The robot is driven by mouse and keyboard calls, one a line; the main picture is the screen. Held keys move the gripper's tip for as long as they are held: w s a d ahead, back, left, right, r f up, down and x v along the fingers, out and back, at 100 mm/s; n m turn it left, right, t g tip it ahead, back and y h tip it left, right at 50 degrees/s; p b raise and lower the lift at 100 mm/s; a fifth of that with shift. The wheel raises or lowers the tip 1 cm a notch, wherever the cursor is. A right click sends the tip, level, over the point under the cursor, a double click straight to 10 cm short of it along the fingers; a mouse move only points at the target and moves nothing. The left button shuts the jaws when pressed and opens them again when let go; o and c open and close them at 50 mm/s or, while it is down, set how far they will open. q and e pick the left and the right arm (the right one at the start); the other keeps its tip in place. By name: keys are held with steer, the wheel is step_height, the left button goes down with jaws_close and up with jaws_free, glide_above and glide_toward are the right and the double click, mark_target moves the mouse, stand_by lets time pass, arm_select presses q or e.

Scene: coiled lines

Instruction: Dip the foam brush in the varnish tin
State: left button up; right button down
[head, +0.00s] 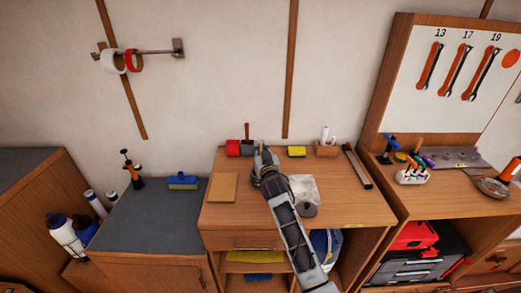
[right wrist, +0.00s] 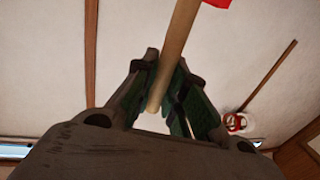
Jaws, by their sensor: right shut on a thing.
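My right gripper (head: 262,160) is over the back of the middle wooden bench. It is shut on a pale wooden handle, which runs between its fingers in the right wrist view (right wrist: 172,62). I take this to be the foam brush. Something red shows at the top edge there, by the handle; I cannot tell whether it is part of the brush. In the head view a thin brown stick (head: 247,130) stands up behind a red and dark object (head: 233,148), left of the gripper. I cannot tell for sure which thing is the varnish tin. My left gripper is out of view.
The bench holds a tan board (head: 223,187), a yellow block (head: 297,151), a wooden box with white rolls (head: 326,149), a pale sheet (head: 303,187) with a grey round object (head: 308,210), and a dark bar (head: 357,167).

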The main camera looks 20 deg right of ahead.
mark_target(261, 143)
steer(key=shift+r+p, duration=0.3)
steer(key=shift+r, duration=0.3)
steer(key=shift+r+p, duration=0.7)
steer(key=shift+r, duration=0.35)
steer(key=shift+r+p, duration=0.8)
steer(key=shift+p, duration=0.05)
steer(key=shift+r+p, duration=0.85)
steer(key=shift+r, duration=0.2)
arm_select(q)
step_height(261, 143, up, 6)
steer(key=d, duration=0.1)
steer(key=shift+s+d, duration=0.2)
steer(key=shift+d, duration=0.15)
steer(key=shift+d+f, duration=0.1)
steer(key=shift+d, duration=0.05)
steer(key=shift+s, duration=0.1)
arm_select(e)
steer(key=shift+f, duration=0.15)
